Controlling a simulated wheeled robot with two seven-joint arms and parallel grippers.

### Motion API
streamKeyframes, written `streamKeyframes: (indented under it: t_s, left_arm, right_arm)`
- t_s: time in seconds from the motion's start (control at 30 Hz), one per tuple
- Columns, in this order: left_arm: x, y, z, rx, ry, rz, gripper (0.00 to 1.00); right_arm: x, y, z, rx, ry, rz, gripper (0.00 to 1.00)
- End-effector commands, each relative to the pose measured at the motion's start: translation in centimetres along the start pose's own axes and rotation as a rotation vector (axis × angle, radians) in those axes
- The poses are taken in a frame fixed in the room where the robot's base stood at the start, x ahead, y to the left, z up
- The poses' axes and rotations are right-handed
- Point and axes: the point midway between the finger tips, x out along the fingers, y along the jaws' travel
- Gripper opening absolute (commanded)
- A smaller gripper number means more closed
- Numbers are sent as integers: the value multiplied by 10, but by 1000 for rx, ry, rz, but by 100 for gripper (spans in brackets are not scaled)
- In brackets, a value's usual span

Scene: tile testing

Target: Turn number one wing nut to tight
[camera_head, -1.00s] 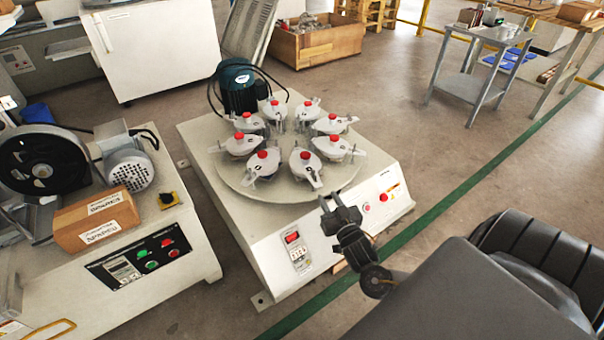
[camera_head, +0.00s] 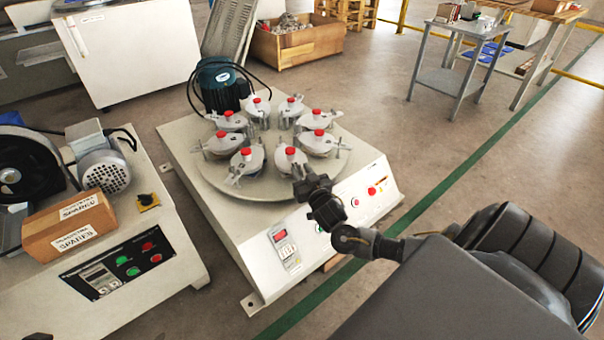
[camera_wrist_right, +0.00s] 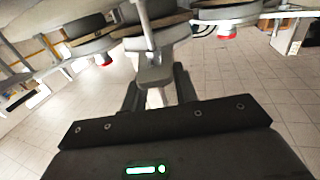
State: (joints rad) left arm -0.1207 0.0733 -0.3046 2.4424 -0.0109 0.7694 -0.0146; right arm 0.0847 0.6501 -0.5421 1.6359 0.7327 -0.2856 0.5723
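Several grey jars with red knobs stand in a ring on the round turntable (camera_head: 215,180); their number marks are too small to read. The front jar (camera_head: 291,158) has a clamp bar at its front end. My right gripper (camera_head: 301,187) is at this front end, by the turntable's edge. In the right wrist view, the dark fingers (camera_wrist_right: 158,92) stand apart on either side of a grey wing nut (camera_wrist_right: 155,76). Firm contact with it cannot be seen. My left gripper is in neither view.
The turntable sits on a white machine (camera_head: 240,225) with a control panel. A dark green motor (camera_head: 221,88) stands behind it. At left, another machine bears a cardboard box (camera_head: 70,228). Open floor lies to the right, with a metal table (camera_head: 455,50).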

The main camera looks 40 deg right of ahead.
Motion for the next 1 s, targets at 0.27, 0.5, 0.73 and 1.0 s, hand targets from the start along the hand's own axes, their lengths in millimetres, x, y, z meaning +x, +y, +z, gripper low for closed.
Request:
streamKeyframes:
  t_s: [0.27,0.5,0.73,1.0]
  left_arm:
    - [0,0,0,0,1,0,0]
    - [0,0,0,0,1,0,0]
    - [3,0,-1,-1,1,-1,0]
    - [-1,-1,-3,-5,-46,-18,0]
  right_arm:
    - [0,0,0,0,0,0,15]
    - [0,0,0,0,0,0,0]
    - [0,-1,-1,1,0,20,0]
    - [0,-5,-3,8,-3,157,0]
